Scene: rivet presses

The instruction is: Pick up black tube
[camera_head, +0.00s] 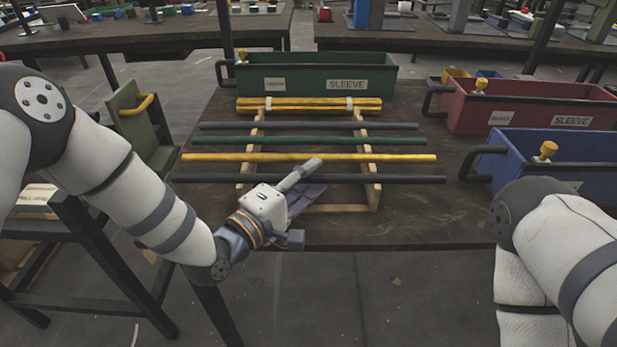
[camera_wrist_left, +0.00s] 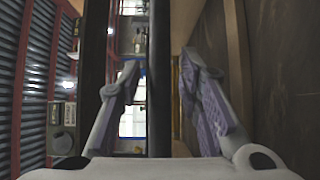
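Two dark tubes lie across a wooden rack (camera_head: 372,190) on the table. The front black tube (camera_head: 400,179) is nearest me, and a dark grey one (camera_head: 380,126) lies at the back. In the left wrist view, a dark tube (camera_wrist_left: 160,110) runs lengthwise between the two open fingers, with gaps on both sides. The gripper hides part of the front tube in the head view. My right arm shows at lower right, but its gripper is out of view.
A yellow tube (camera_head: 220,157) and a green tube (camera_head: 350,141) lie on the same rack, with several yellow tubes (camera_head: 310,104) behind. Green (camera_head: 300,75), red (camera_head: 535,105) and blue (camera_head: 570,150) bins stand behind and right. The table's front edge is clear.

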